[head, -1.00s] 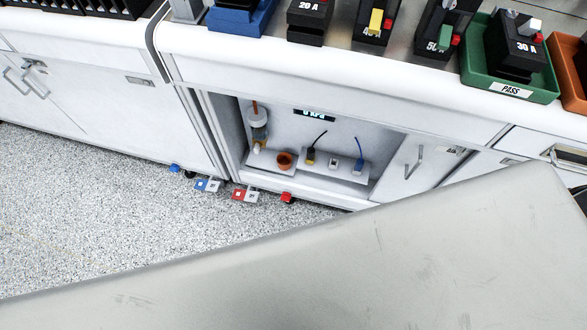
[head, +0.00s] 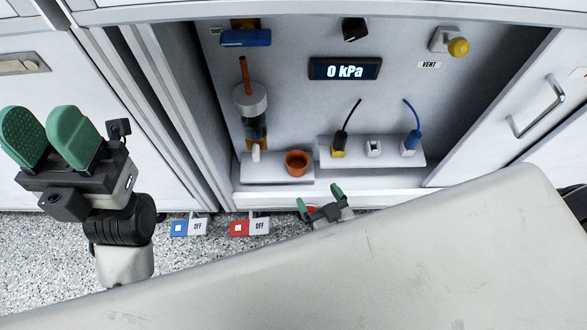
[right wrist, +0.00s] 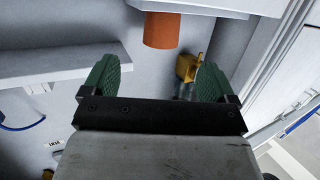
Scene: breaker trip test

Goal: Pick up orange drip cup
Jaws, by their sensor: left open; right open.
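The orange drip cup (head: 297,163) stands on a small white shelf (head: 262,178) inside the open cabinet bay, beside a clear cylinder with a grey cap (head: 251,100). My right gripper (head: 319,199) is open and empty, low in front of the bay, below the cup and slightly right of it. In the right wrist view the cup (right wrist: 161,30) shows beyond the open fingers (right wrist: 156,72), apart from them. My left gripper (head: 42,122) is open and empty at the far left, in front of a cabinet door and away from the cup.
A second white shelf (head: 380,162) to the right holds cabled plugs. A pressure display (head: 345,69) reads 0 kPa above. Blue (head: 188,227) and red (head: 248,227) OFF pedals sit low in front. A broad grey surface fills the lower right.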

